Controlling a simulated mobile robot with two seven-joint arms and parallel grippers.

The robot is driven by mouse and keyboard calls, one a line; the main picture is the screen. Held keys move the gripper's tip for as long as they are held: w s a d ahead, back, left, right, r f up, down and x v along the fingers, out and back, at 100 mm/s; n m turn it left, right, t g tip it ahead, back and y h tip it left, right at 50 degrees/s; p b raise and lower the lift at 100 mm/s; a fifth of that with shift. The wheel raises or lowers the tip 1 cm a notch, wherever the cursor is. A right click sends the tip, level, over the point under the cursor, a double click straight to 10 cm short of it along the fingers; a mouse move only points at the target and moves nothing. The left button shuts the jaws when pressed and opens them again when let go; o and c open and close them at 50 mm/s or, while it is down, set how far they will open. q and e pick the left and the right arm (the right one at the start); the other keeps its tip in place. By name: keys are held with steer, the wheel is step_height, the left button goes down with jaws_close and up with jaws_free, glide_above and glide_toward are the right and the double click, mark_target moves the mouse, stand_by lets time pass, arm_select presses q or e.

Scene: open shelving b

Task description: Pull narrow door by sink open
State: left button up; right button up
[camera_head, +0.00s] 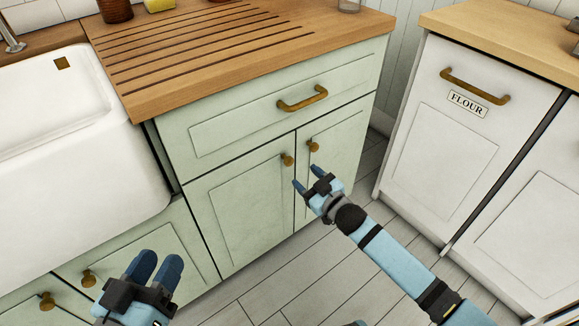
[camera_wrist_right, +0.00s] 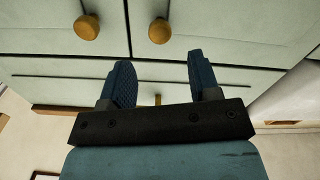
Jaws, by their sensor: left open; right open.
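A pale green cabinet right of the sink has two shut lower doors, a left door (camera_head: 240,215) and a narrower-looking right door (camera_head: 340,165). The left door has a brass knob (camera_head: 287,159); the right door has another knob (camera_head: 313,146). Both knobs show at the top of the right wrist view, one at the left (camera_wrist_right: 87,27) and one near the middle (camera_wrist_right: 159,31). My right gripper (camera_head: 308,177) is open and empty in front of the doors, just below the knobs in the head view. It touches neither knob. My left gripper (camera_head: 157,256) is open and empty at lower left.
A white sink (camera_head: 140,165) stands at the left, with knobbed doors (camera_head: 140,258) below. A shut drawer with a brass handle (camera_head: 302,99) lies above the two doors. A white flour cabinet (camera_head: 445,150) stands right. Plank floor (camera_head: 290,275) is clear in front.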

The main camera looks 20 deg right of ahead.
mark_target(291, 163)
steer(key=b+x, duration=0.2)
steer(key=x, duration=0.4)
steer(key=shift+w+f, duration=0.15)
steer(key=shift+w, duration=0.1)
arm_select(q)
steer(key=shift+w+a+f+m, duration=0.15)
steer(key=shift+f+m, duration=0.1)
steer(key=shift+f, duration=0.3)
steer(key=shift+w+d+f+m, duration=0.15)
steer(key=shift+f+m, duration=0.1)
steer(key=shift+f, duration=0.3)
arm_select(e)
steer(key=shift+w+a, duration=0.25)
steer(key=shift+w, duration=0.4)
arm_select(q)
steer(key=shift+a, duration=0.1)
arm_select(e)
steer(key=shift+c, duration=0.4)
jaws_close()
